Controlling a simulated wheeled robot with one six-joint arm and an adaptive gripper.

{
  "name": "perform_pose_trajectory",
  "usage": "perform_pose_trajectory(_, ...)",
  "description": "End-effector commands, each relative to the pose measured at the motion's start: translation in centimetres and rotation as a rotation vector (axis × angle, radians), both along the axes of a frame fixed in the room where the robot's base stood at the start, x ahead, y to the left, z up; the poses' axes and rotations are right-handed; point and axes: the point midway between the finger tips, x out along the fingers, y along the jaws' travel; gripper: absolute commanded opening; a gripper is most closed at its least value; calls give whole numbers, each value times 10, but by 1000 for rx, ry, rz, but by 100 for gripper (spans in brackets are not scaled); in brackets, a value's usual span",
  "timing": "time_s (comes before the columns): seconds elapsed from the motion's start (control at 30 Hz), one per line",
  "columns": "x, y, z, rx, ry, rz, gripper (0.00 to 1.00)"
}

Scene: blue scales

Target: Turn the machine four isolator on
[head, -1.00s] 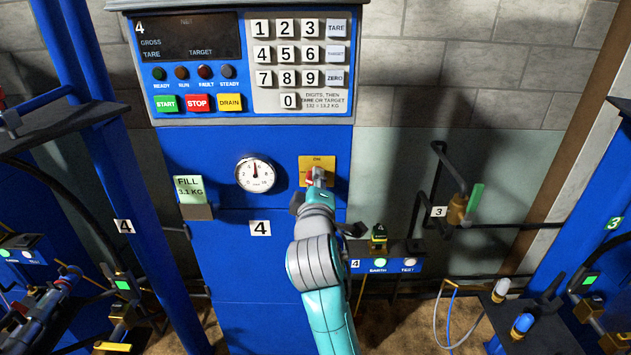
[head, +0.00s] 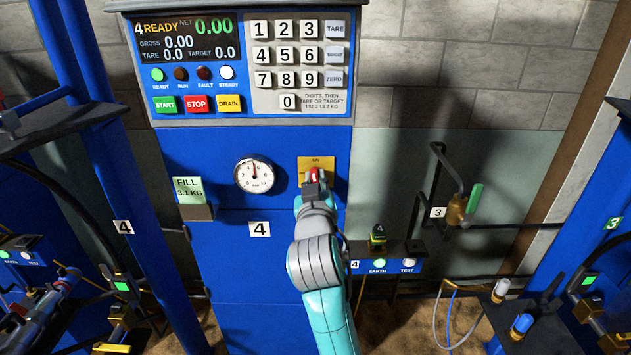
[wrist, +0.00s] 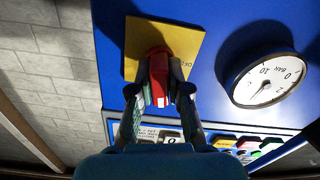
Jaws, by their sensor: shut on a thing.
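The machine four isolator is a red handle (wrist: 158,72) on a yellow plate (wrist: 182,40), on the front of the blue cabinet marked 4. In the head view the yellow plate (head: 308,165) is right of the round gauge, with the red handle (head: 314,174) partly hidden by my gripper (head: 314,182). In the wrist view my gripper (wrist: 158,90) is shut on the red handle, one finger on each side. Machine four's display (head: 188,40) is lit and reads READY with a net of 0.00. The READY lamp (head: 157,74) glows green and the STEADY lamp (head: 227,73) white.
The keypad panel (head: 300,65) juts out above my gripper. A pressure gauge (head: 254,174) and a FILL 3.1 KG note (head: 189,190) are to the left. A small shelf with EARTH and TEST lamps (head: 394,265) is at lower right.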

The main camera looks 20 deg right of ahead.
Motion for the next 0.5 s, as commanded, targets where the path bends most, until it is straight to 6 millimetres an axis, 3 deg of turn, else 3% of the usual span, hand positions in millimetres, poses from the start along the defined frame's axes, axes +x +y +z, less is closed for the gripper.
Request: perform_pose_trajectory(0.5,0,0,-1,218,-67,0,0)
